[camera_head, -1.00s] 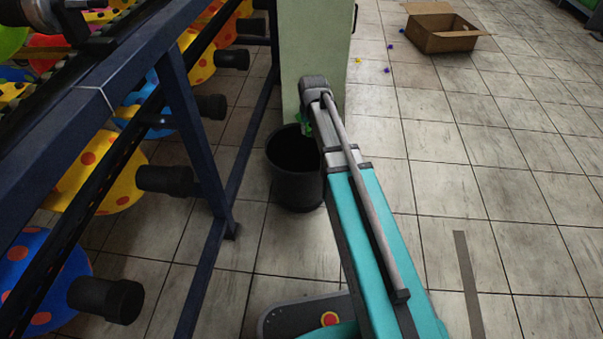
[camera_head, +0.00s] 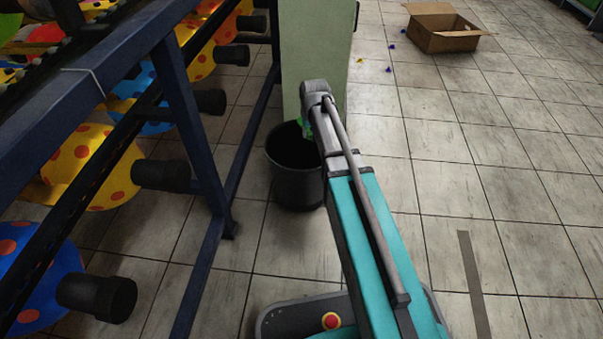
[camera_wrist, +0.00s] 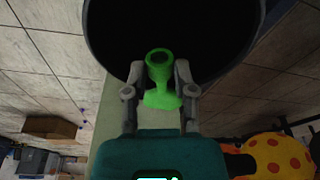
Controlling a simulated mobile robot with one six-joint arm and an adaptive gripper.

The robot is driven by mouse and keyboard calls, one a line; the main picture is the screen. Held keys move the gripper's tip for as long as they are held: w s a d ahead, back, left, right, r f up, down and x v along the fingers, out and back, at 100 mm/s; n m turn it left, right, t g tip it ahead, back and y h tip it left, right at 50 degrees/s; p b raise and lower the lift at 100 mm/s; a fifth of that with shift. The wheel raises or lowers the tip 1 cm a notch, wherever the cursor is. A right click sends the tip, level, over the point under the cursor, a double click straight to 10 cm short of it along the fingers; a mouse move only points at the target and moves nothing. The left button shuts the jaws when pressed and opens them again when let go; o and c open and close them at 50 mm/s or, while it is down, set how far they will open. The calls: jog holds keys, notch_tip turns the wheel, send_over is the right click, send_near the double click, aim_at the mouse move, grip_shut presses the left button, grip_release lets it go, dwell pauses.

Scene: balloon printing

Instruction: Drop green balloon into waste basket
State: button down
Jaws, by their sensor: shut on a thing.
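A green balloon (camera_wrist: 161,80) is held between the two fingers of my gripper (camera_wrist: 158,85) in the wrist view. My gripper is shut on it. The black waste basket (camera_wrist: 215,15) fills the top of the wrist view, its dark opening beyond the balloon. In the head view the waste basket (camera_head: 297,190) stands on the tiled floor, and my arm's end is over or beside its right rim. A bit of the green balloon (camera_head: 306,128) shows there at the basket's back rim. My fingers are mostly hidden in the head view.
A pale green cabinet (camera_head: 312,40) stands right behind the basket. A dark blue machine frame (camera_head: 190,130) with printed balloon discs runs along the left. An open cardboard box (camera_head: 442,40) and several small coloured bits lie at the back right.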

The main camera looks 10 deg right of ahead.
jog(key=shift+f+b, duration=0.85)
jog(key=shift+f, duration=0.3)
jog(key=shift+c, duration=1.8)
grip_release()
jog(key=shift+s, duration=0.1)
jog(key=s+r+g+p, duration=0.1)
jog(key=s+r+p, duration=0.7)
jog(key=s, duration=0.3)
jog(key=s+r+g+p, duration=0.1)
jog(key=s+r+p, duration=0.7)
jog(key=s, duration=0.3)
notch_tip(320, 180, up, 37)
jog(key=p, duration=3.7)
jog(key=shift+a, duration=0.25)
